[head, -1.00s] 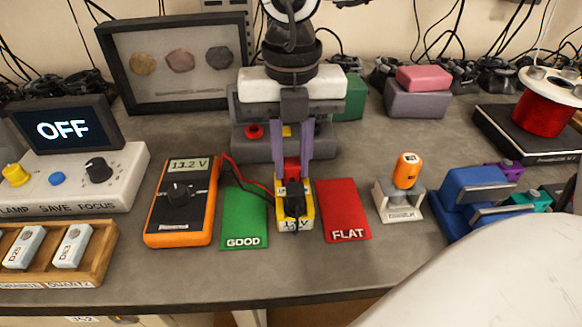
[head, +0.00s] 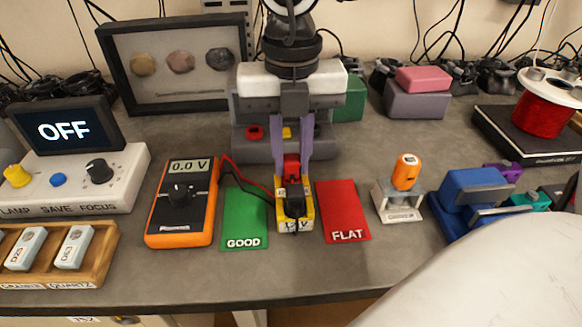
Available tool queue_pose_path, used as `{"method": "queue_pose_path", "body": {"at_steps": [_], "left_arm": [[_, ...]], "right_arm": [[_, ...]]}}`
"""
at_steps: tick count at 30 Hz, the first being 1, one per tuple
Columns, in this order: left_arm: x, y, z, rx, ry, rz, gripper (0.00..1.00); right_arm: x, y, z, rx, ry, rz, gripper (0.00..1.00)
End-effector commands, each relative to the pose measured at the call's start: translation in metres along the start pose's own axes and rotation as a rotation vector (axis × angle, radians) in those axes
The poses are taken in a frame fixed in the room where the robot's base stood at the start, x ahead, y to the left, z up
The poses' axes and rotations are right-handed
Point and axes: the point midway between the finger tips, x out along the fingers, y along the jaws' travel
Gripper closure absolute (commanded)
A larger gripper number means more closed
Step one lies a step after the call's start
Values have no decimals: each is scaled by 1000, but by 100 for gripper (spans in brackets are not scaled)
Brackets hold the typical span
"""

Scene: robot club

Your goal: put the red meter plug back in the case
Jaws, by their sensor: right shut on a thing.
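My right gripper (head: 291,155) has purple fingers and is shut on the red meter plug (head: 292,167). The plug is at the far end of the yellow battery (head: 295,224); whether they touch is not clear. A black plug (head: 295,207) sits on the battery's near part. Red and black leads run left to the orange meter (head: 181,200), which reads 0.0 V. Behind the gripper is a grey case-like block (head: 248,150) with a red and a yellow part on its front, partly hidden; I cannot tell if it is the case. My left gripper is out of view.
A green GOOD card (head: 244,215) and a red FLAT card (head: 342,208) flank the battery.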

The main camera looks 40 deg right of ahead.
Motion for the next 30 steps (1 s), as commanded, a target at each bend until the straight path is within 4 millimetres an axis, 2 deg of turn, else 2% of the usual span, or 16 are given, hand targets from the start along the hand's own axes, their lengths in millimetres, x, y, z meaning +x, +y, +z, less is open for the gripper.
{"method": "queue_pose_path", "body": {"at_steps": [30], "left_arm": [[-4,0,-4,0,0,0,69]], "right_arm": [[-14,0,0,0,0,0,100]]}}
